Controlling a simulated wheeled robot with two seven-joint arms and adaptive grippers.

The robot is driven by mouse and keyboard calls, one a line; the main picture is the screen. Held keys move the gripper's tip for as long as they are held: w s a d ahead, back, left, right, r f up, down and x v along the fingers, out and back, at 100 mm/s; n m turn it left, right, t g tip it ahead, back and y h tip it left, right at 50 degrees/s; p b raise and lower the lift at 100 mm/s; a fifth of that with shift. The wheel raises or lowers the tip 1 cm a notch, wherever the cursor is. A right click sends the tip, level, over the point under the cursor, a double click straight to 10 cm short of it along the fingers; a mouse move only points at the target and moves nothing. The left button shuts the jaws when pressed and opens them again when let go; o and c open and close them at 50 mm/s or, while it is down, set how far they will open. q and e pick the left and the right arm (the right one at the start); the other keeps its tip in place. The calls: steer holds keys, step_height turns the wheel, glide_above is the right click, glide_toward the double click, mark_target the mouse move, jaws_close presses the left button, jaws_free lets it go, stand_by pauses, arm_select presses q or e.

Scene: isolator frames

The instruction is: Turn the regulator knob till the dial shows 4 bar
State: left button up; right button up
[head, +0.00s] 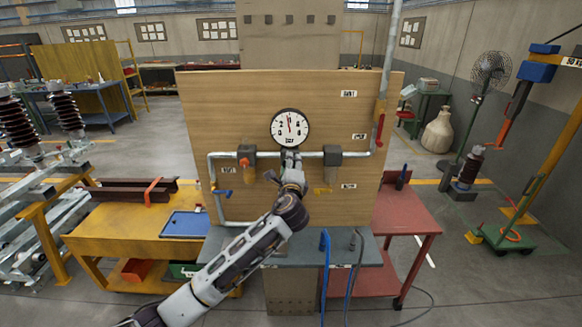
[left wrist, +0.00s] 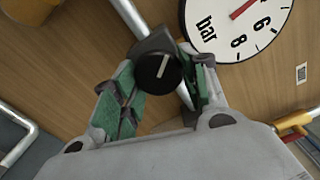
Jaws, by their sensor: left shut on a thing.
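The round white pressure dial (head: 290,128) sits on the wooden panel above the pipe. Its red needle points almost straight up, between the 2 on the left and the 6 on the right; the figure at the needle is too small to read. The dial also shows in the left wrist view (left wrist: 228,40), cut off at the top. The black regulator knob (left wrist: 158,73), with a white mark, sits just below the dial. My left gripper (head: 291,158) is shut on the knob, its green pads either side, and hides it in the head view. My right gripper is out of view.
A pipe (head: 222,155) runs across the panel (head: 235,100). An orange-handled valve (head: 246,163) is left of my gripper, a grey block (head: 333,154) to the right. A red-handled valve (head: 379,130) is farther right. A grey shelf (head: 300,254) juts out below.

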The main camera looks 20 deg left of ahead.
arm_select(q)
steer(key=shift+f, duration=0.15)
steer(key=o, duration=1)
steer(key=shift+v, duration=6)
